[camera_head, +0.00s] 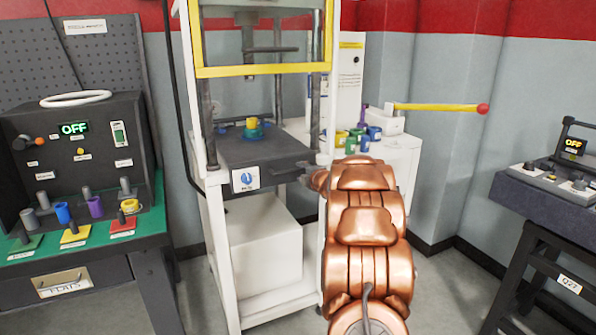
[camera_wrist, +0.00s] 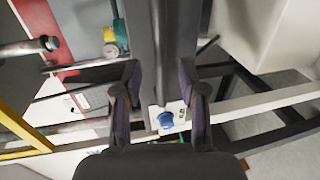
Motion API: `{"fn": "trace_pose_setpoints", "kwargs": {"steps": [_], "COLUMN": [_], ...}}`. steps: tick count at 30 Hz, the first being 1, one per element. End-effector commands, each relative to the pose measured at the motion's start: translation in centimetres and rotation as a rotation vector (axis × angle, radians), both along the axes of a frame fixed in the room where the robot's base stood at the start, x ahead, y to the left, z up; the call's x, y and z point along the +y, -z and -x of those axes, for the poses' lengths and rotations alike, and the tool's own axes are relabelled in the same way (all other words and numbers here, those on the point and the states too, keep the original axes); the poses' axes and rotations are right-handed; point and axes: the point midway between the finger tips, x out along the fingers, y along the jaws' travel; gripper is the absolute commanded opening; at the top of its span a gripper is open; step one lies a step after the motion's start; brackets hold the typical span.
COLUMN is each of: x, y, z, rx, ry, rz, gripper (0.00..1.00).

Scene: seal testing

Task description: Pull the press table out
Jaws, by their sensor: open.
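The press table (camera_head: 277,151) is a dark grey slab inside the white press frame. My gripper (camera_head: 284,172) is at the right part of the table's front edge, partly hidden by my copper arm. In the wrist view the open fingers of my gripper (camera_wrist: 160,105) stand on either side of the slab (camera_wrist: 163,50), seen edge-on. I cannot tell whether they touch it.
A yellow safety frame (camera_head: 265,70) hangs above the table. A white box (camera_head: 262,250) stands below it. A yellow lever with a red knob (camera_head: 440,107) and several coloured pots (camera_head: 364,140) are at the right. A control panel (camera_head: 75,150) stands left, and another bench (camera_head: 545,215) stands right.

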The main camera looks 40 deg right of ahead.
Motion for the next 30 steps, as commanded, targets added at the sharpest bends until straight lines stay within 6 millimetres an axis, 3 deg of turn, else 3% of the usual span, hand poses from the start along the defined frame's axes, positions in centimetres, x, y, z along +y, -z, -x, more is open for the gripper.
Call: {"fn": "trace_pose_setpoints", "kwargs": {"steps": [18, 30], "x": [-1.3, -1.4], "y": [0.9, 0.9], "z": [-3.7, -4.0], "rx": [0.002, 0.001], "ry": [0.001, 0.002], "rz": [-0.001, -0.001], "gripper": [0.41, 0.41]}}
